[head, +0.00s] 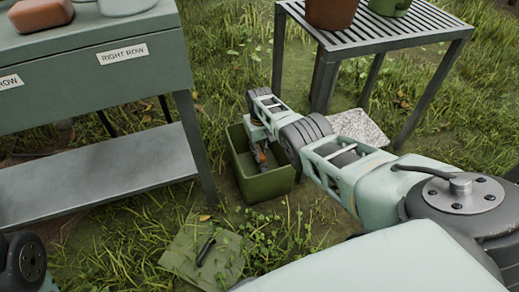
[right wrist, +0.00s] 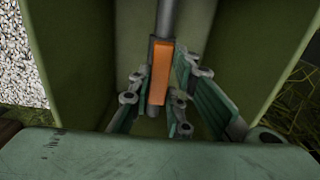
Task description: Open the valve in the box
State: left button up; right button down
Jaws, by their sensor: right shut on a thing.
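The green box (head: 262,186) stands open on the grass between the bench and the slatted table. Its inner walls show in the right wrist view (right wrist: 255,45). Inside is a grey upright pipe (right wrist: 166,18) with the valve's orange handle (right wrist: 161,72) on it. My right gripper (right wrist: 158,108) reaches down into the box, with its fingers on both sides of the pipe and handle, shut on the valve handle. In the head view the right gripper (head: 262,158) is partly hidden by the box wall and my arm. My left gripper is out of view.
A flat green lid (head: 185,255) with a black handle lies on the grass in front of the box. The grey bench (head: 100,75) labelled RIGHT ROW is at left. The slatted table (head: 420,32) with pots and a pale stone slab (head: 360,127) are at right.

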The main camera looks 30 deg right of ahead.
jog(key=c, duration=1.6)
grip_release()
jog(key=shift+c, duration=0.2)
notch_tip(320, 180, up, 12)
